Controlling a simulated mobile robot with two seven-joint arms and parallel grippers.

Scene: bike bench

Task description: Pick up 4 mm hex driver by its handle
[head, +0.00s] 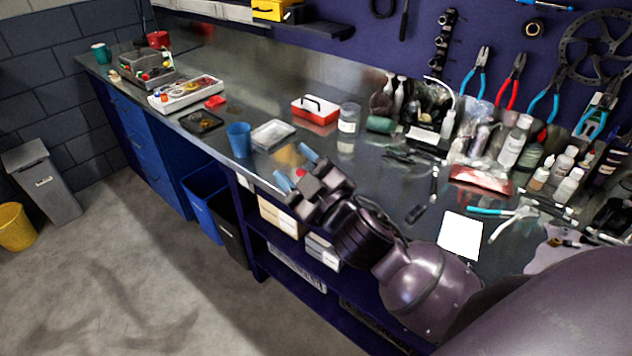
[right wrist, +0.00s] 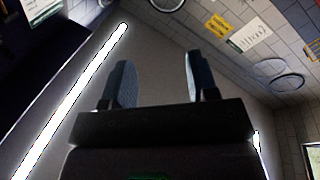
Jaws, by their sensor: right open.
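My right gripper (head: 295,167) is open, with its two blue-grey fingertips apart, near the front edge of the workbench (head: 345,180). In the right wrist view, the gripper (right wrist: 160,82) has nothing between its fingers and faces the ceiling and upper walls. I cannot pick out the 4 mm hex driver for certain in either view. A small red spot and an orange-tan patch show by the fingertips in the head view, too small and partly covered to name. My left gripper is not in view.
A blue cup (head: 239,140), a clear tray (head: 272,134), a red box (head: 315,110) and a clear jar (head: 349,117) stand beyond the gripper. Blue-handled pliers (head: 505,213), a white sheet (head: 461,235) and several bottles crowd the right. Bare metal shows mid-bench.

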